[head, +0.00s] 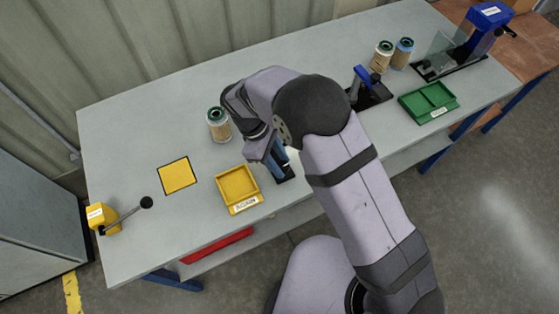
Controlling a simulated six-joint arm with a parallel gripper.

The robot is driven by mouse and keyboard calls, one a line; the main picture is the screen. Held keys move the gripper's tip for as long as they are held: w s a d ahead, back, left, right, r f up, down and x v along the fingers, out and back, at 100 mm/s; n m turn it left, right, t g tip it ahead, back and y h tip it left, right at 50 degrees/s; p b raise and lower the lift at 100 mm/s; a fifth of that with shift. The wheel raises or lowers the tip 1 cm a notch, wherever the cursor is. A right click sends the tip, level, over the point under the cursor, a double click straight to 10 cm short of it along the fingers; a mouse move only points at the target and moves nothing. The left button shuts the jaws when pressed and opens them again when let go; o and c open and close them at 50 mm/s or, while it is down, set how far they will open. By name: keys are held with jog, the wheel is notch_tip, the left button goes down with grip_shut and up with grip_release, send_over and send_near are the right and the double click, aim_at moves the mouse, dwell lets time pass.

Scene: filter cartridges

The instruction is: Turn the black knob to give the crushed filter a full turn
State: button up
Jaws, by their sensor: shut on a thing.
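My gripper (261,149) points down at a blue fixture (281,157) on a black base plate (285,173), near the front edge of the bench. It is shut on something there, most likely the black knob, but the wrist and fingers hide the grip. No crushed filter shows clearly at this fixture; the arm covers much of it. A filter with a green cap and pleated beige body (218,125) stands upright on the bench, left of my gripper.
A yellow tray (221,200) and a yellow square (177,176) lie left. A yellow box (101,217) has a black-balled lever (146,202). Right are a blue lever device (362,76), a green-capped filter (382,58), a blue-capped filter (402,54) and a green tray (406,105).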

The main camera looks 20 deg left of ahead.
dwell(0.3)
jog(key=o, duration=1)
jog(key=shift+o, duration=0.2)
jog(key=b+v, duration=0.2)
jog(key=v, duration=0.3)
jog(key=shift+a+r, duration=0.15)
jog(key=shift+r, duration=0.1)
jog(key=shift+v, duration=0.9)
